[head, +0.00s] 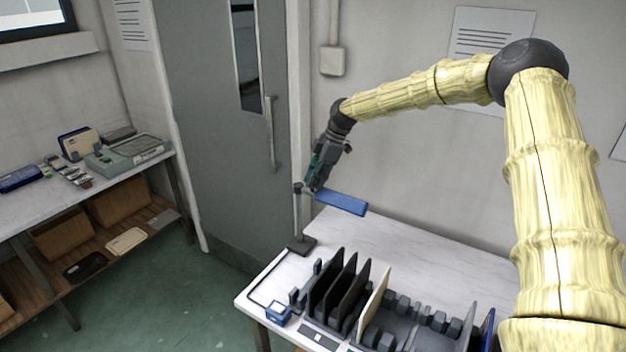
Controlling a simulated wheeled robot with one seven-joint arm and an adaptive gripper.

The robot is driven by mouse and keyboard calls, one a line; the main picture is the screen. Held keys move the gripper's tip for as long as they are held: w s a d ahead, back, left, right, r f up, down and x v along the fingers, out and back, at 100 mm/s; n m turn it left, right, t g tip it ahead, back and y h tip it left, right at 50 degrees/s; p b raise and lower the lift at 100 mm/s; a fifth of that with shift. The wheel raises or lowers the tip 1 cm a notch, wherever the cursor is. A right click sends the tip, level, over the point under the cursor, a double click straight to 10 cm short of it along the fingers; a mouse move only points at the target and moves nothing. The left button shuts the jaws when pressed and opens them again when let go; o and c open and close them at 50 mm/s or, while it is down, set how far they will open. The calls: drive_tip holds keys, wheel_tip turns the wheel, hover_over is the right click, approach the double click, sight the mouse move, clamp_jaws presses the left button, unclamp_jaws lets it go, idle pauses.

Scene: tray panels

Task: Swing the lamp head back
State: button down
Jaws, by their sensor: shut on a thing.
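The lamp stands at the far left corner of the white table, with a dark base (303,245) and a thin upright post (297,212). Its blue lamp head (341,203) is a flat bar that reaches out to the right from near the top of the post, above the table. My gripper (313,188) comes down from above and is shut on the lamp head at its left end, close to the post. The fingertips are small here, and the exact contact is hard to make out.
A rack (400,322) with several upright dark panels and a cream panel (373,300) fills the table's front. A small blue box (278,312) sits at the left edge. The white table (440,255) is bare behind the rack. A grey door (225,130) and wall stand behind; a side bench (60,205) is at left.

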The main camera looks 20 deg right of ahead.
drive_tip(key=shift+s+f, duration=0.25)
drive_tip(key=shift+f, duration=0.2)
drive_tip(key=c, duration=1.3)
unclamp_jaws()
drive_tip(key=shift+a, duration=0.1)
drive_tip(key=shift+w, duration=0.25)
drive_tip(key=v, duration=1.2)
drive_tip(key=shift+r, duration=0.1)
